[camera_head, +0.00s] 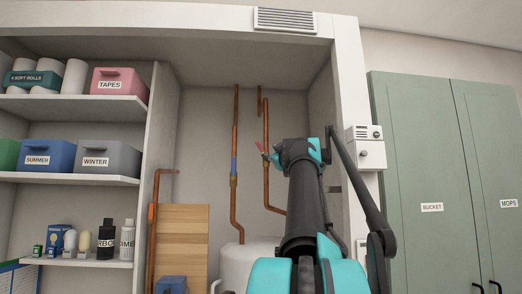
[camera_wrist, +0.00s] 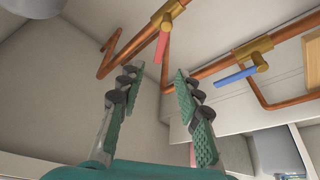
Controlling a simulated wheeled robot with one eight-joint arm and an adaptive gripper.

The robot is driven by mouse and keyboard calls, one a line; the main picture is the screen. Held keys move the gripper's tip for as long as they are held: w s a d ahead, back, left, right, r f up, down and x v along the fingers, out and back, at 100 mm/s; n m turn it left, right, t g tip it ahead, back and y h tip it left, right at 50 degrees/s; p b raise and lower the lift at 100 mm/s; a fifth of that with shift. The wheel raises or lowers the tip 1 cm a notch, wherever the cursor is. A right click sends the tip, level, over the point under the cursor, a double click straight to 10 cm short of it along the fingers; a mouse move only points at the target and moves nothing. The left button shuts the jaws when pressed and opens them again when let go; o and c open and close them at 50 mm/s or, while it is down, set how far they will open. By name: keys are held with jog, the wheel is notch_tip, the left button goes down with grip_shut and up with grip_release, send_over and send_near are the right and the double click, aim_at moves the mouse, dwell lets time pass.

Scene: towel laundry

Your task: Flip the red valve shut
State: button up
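The red valve handle (camera_wrist: 161,47) sits on a brass valve body (camera_wrist: 168,14) on a copper pipe in the wrist view. It points at an angle away from the pipe, towards my gripper. In the head view the red handle (camera_head: 260,147) shows small at the right-hand pipe, just left of my arm's end. My gripper (camera_wrist: 156,74) is open and empty. Its two fingers are spread, with the handle's free end just beyond and between the tips in the picture. I cannot tell the exact depth gap. My arm partly hides the gripper in the head view.
A white tank (camera_head: 240,262) stands below. Alcove walls, shelves (camera_head: 70,178) at left and a green cabinet (camera_head: 425,150) at right flank the pipes.

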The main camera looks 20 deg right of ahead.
aim_at(261, 148)
jog(key=x, duration=1.3)
jog(key=shift+w, duration=0.15)
grip_shut()
